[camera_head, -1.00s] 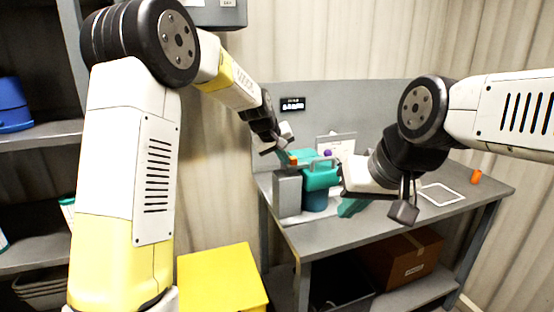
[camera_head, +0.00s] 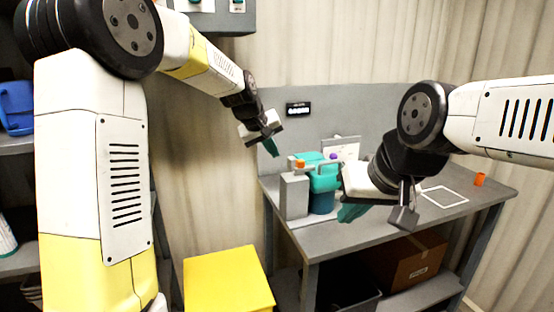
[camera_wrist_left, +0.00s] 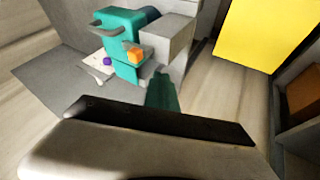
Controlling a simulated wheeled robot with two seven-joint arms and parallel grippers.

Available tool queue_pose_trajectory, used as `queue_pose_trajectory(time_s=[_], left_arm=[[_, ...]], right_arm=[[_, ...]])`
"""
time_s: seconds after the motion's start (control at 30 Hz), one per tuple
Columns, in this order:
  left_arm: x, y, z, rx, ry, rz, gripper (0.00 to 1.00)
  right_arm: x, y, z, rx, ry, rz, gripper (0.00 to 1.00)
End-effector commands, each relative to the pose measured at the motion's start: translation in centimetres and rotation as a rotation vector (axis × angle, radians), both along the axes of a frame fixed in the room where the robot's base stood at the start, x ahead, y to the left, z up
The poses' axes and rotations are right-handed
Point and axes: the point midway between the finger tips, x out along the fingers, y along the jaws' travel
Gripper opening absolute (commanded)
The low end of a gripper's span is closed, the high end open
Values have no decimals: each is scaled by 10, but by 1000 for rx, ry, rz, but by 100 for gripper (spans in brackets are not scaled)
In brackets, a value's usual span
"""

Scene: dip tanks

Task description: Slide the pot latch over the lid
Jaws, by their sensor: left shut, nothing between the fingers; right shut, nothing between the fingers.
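The pot (camera_head: 321,202) is dark blue-teal and stands on the grey bench, with a bright teal lid (camera_head: 324,178) on top. An orange knob (camera_head: 300,163), likely the latch's, is at the lid's left side by a grey block (camera_head: 294,197). It also shows in the left wrist view (camera_wrist_left: 135,56), beside the teal lid part (camera_wrist_left: 122,27). My left gripper (camera_head: 271,147) is shut and empty, above and left of the knob, apart from it. Its teal fingers (camera_wrist_left: 162,94) show in the left wrist view. My right gripper (camera_head: 350,211) is shut, in front and right of the pot; its wrist partly hides the lid's right side.
A purple knob (camera_head: 333,156) shows behind the lid. A white square outline (camera_head: 444,196) and an orange object (camera_head: 480,179) are on the bench's right. A yellow box top (camera_head: 228,282) is left of the bench. A cardboard box (camera_head: 406,268) sits on the lower shelf.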

Motion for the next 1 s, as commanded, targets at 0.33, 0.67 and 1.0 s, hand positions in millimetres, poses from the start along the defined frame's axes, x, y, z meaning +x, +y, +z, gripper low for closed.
queue_pose_trajectory(time_s=[0.33,0.67,1.0], left_arm=[[-16,11,25,1,2,-1,0],[-19,12,26,3,1,-1,0],[-131,80,56,85,-36,-58,0]], right_arm=[[0,0,0,0,0,0,0],[0,0,0,0,0,0,0],[0,0,0,0,0,0,0]])
